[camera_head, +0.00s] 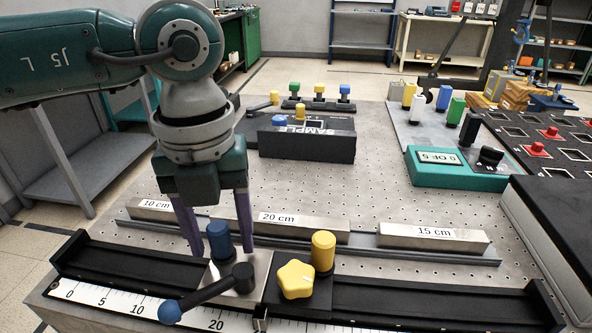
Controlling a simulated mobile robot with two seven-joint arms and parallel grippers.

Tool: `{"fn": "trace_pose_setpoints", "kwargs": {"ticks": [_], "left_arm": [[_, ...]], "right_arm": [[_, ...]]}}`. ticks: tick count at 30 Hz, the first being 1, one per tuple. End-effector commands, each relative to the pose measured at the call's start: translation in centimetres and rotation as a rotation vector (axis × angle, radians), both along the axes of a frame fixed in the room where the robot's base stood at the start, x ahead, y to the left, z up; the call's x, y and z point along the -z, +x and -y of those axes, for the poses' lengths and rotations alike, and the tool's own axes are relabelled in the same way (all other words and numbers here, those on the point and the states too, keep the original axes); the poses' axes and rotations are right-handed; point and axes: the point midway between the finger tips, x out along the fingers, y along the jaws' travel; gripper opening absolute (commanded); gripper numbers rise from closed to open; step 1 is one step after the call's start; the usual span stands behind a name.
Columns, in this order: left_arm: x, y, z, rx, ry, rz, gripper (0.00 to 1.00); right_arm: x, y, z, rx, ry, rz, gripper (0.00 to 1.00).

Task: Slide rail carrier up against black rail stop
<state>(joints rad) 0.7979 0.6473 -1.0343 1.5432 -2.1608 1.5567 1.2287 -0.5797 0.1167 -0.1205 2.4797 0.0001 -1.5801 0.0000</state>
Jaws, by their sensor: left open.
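The rail carrier (258,268) is a silver block on the black rail (130,259), with an upright blue post (219,242) and a black lever ending in a blue ball (169,311). Just right of it sits the black rail stop (319,291), with a yellow star knob (296,279) and a yellow post (323,250). Their facing edges are very close; I cannot tell whether they touch. My left gripper (222,249) is open, its purple fingers on either side of the blue post, with gaps visible. My right gripper is not in view.
A ruler (95,293) runs along the rail's front. Behind the rail lie blocks marked 10 cm (150,206), 20 cm (300,228) and 15 cm (435,235). A black SAMPLE box (310,143) and a teal counter box (437,173) stand farther back.

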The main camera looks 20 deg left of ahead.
Motion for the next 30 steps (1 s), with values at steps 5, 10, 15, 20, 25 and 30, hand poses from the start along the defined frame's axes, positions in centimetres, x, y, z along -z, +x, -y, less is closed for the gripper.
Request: {"fn": "trace_pose_setpoints", "kwargs": {"ticks": [5,10,15,20,25,30], "left_arm": [[0.1,0.0,-0.1,-0.001,0.002,-0.001,0.61],[-0.6,0.0,-0.1,-0.001,0.000,0.001,0.61],[-3.6,0.1,-0.1,0.000,0.000,0.004,0.61],[-6.9,0.1,-0.1,0.000,0.001,0.004,0.61],[-9.2,0.0,-0.1,0.000,0.001,0.002,0.61],[-9.9,0.0,-0.1,0.000,0.002,-0.001,0.61]], "right_arm": [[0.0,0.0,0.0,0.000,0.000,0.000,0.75],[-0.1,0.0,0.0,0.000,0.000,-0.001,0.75],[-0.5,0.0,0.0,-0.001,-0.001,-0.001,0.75],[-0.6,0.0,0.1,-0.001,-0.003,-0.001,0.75],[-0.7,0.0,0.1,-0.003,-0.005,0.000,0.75],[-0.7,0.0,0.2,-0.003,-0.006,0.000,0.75]]}}
